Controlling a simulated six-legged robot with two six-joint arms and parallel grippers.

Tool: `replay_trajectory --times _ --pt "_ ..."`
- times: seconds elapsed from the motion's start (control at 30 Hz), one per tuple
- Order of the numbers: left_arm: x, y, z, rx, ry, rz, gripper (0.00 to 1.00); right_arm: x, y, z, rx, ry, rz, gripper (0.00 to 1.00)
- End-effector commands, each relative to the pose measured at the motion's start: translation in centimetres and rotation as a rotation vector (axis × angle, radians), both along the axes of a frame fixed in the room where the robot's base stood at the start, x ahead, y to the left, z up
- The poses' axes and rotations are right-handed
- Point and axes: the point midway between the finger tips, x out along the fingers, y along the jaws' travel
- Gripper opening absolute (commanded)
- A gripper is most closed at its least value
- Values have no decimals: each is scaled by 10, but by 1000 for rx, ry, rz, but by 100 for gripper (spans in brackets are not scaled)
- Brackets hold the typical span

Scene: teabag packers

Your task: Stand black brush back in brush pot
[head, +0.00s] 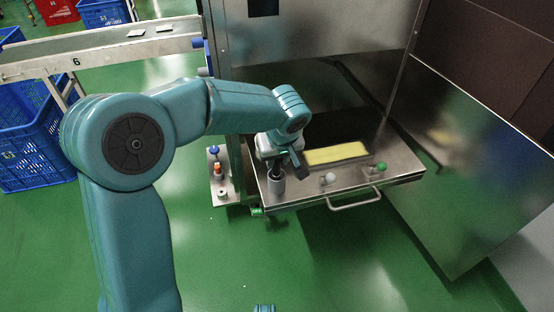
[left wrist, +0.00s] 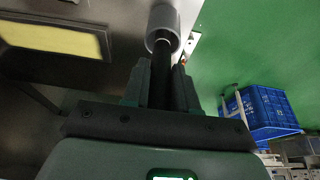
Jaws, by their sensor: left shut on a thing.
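The brush pot (head: 276,184) is a small grey cylinder standing at the left front of the metal shelf. It also shows at the top of the left wrist view (left wrist: 164,20). My left gripper (head: 288,165) is just above the pot, shut on the black brush (left wrist: 161,72). The brush runs from between the fingers to the pot's mouth, its far end at or inside the rim. I cannot tell how deep it goes. In the head view the brush is mostly hidden by my gripper.
The metal shelf (head: 350,186) carries a yellow strip (head: 337,153), a white knob (head: 330,178) and a green knob (head: 380,167). A side plate (head: 222,180) holds small coloured buttons. The machine housing rises behind. Blue crates (head: 35,135) stand at left; green floor is clear in front.

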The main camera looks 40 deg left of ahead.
Motion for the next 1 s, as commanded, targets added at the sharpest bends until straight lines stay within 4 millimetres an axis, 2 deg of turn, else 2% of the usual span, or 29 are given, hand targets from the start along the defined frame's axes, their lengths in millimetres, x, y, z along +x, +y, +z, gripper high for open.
replay_trajectory --times 0.17,0.2,0.27,0.53,0.67,1.0 --pt "0 0 -4 0 0 0 0 1 0 -4 0 -2 -2 43" --pt "0 0 -3 0 0 0 34 1 -1 -3 0 -1 -3 43" --pt "0 0 -2 0 0 0 53 1 -1 -3 0 -1 -3 43" --pt "0 0 -2 0 0 0 53 0 0 -2 0 -1 -1 43" --pt "0 -1 7 0 -1 0 53 0 0 4 0 0 2 43" --pt "-16 -20 81 0 -3 -2 53 -6 6 30 4 11 23 43"
